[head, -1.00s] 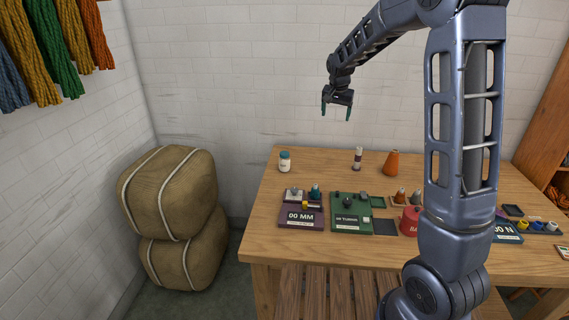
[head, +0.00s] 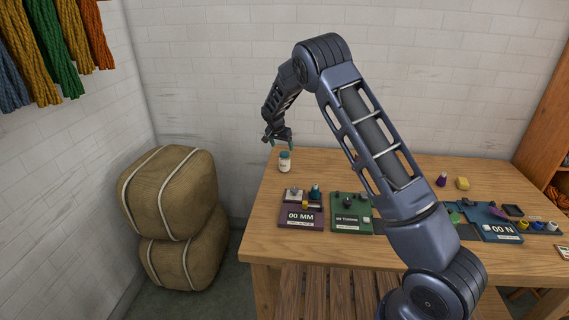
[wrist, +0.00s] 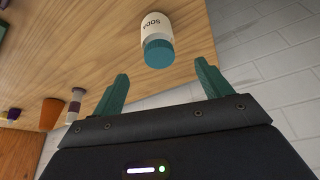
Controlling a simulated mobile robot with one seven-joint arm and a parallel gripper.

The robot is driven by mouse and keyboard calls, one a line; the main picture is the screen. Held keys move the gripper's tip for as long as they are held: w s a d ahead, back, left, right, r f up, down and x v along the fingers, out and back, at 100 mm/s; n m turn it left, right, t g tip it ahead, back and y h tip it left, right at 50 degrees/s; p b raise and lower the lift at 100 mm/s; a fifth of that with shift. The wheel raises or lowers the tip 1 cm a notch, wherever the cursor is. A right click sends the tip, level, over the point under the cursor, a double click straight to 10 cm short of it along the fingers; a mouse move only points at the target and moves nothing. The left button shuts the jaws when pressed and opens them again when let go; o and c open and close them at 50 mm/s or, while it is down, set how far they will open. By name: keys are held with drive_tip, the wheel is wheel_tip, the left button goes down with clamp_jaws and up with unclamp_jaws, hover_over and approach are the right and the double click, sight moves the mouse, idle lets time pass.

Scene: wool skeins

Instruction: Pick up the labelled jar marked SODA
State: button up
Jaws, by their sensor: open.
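The SODA jar (head: 285,162) is a small white jar with a teal lid, standing upright at the back left of the wooden table. In the wrist view the jar (wrist: 156,34) shows its label reading SODA, upside down, with the lid toward my gripper. My gripper (head: 279,143) is open and empty, just above the jar in the head view. In the wrist view its two teal fingers (wrist: 163,80) are spread, with the jar beyond their tips and roughly between them, apart from them.
On the table (head: 262,225), a purple unit marked 00 MM (head: 300,216) and a green unit (head: 350,224) stand in front of the jar. The white brick wall (wrist: 280,85) is close behind.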

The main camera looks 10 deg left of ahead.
sight(284, 159)
drive_tip(key=x, duration=0.5)
drive_tip(key=shift+f, duration=0.3)
drive_tip(key=shift+s+x, duration=0.2)
drive_tip(key=shift+x, duration=1.15)
drive_tip(key=shift+s+x, duration=0.2)
drive_tip(key=shift+x, duration=1.15)
drive_tip(key=shift+a+f, duration=0.1)
drive_tip(key=c, duration=1.2)
